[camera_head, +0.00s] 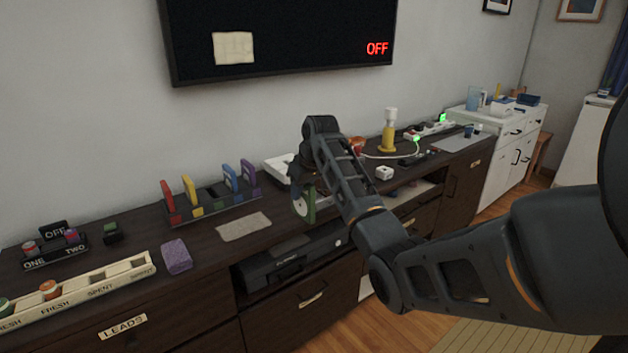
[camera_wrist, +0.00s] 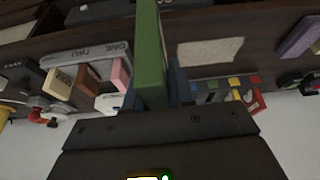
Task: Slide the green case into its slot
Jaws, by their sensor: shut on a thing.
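The green case (camera_head: 308,206) hangs on edge from my gripper (camera_head: 302,180), in front of the dresser top's front edge in the head view. In the wrist view the green case (camera_wrist: 150,50) runs up the middle from between the two fingers (camera_wrist: 154,92), which are shut on it. The slotted rack (camera_head: 215,212) stands on the dresser to the left, apart from the case. It holds a red case (camera_head: 171,202), a yellow case (camera_head: 189,196), a blue case (camera_head: 230,179) and a purple case (camera_head: 248,173) upright. A gap (camera_head: 210,196) lies between yellow and blue.
A beige mat (camera_head: 244,226) lies in front of the rack, and a purple block (camera_head: 176,256) lies left of it. A white device (camera_head: 281,168) sits behind my gripper. A long battery tray (camera_head: 90,285) is at front left. An open shelf holds a black device (camera_head: 290,258).

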